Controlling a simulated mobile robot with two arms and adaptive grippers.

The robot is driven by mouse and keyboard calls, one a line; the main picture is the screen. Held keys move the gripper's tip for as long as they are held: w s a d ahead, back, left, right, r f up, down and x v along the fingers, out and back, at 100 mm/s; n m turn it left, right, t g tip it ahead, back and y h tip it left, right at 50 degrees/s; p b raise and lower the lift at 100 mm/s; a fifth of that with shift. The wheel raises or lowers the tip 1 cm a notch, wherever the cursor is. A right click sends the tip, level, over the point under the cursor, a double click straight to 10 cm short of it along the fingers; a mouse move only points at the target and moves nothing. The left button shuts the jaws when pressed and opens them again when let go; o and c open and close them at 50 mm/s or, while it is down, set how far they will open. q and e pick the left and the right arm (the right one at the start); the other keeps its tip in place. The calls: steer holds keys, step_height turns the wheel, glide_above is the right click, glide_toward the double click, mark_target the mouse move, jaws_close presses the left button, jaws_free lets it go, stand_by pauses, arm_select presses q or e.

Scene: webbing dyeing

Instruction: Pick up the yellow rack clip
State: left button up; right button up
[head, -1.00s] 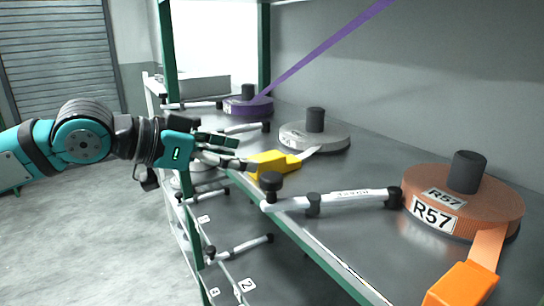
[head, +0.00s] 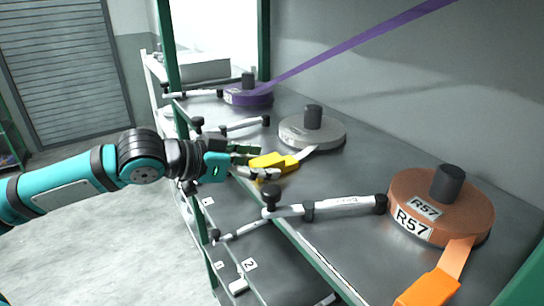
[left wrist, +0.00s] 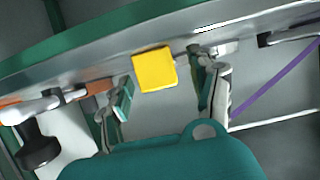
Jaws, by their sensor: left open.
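The yellow rack clip (head: 272,163) sits at the front edge of the shelf in the head view, joined to a light strap from the grey webbing roll (head: 312,132). My left gripper (head: 257,162) is open at the clip's left end, with its fingers reaching toward it. In the left wrist view the yellow clip (left wrist: 154,70) shows between the two spread fingers of my left gripper (left wrist: 165,92), slightly beyond their tips. I cannot tell whether a finger touches it. My right gripper is not in view.
An orange roll marked R57 (head: 440,207) with an orange clip (head: 430,289) stands at the right. A purple roll (head: 248,97) is at the back. A white bar (head: 335,206) with black knobs lies along the shelf edge near the clip. Lower shelves are below.

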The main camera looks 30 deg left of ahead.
arm_select(q)
steer(key=c, duration=1.2)
steer(key=shift+c, duration=0.2)
